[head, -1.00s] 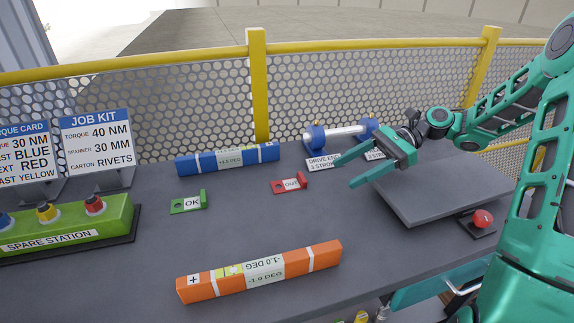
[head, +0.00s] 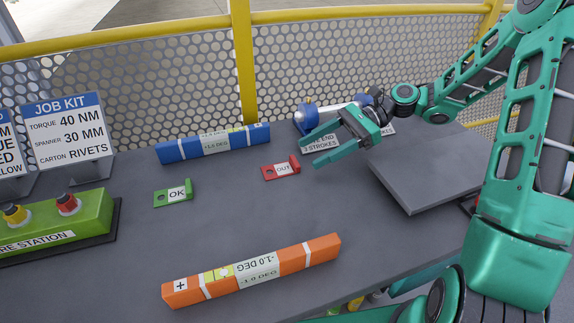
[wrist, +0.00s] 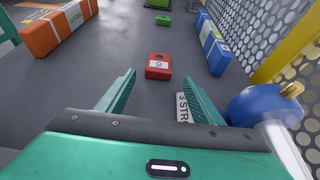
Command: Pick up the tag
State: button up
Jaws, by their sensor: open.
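Two tags lie on the dark grey bench. The red tag (head: 281,170) is marked OUT and has a small upright tab at its right end. The green tag (head: 173,194) is marked OK and lies further left. My gripper (head: 309,152) is open and empty, just right of the red tag and apart from it. In the wrist view, the red tag (wrist: 158,66) lies ahead, centred beyond the gap between my open fingers (wrist: 155,88). The green tag (wrist: 163,20) shows farther off.
A blue level (head: 213,143) lies behind the tags, and an orange level (head: 252,270) in front. A blue-ended roller (head: 308,116) and a printed card (head: 322,143) are by my gripper. A grey plate (head: 425,170) is at right, the green spare station (head: 60,226) at left.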

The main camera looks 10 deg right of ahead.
aim_at(303, 164)
jog(key=x, duration=0.4)
jog(key=shift+c, duration=0.6)
jog(key=c, duration=1)
jog(key=shift+r, duration=0.15)
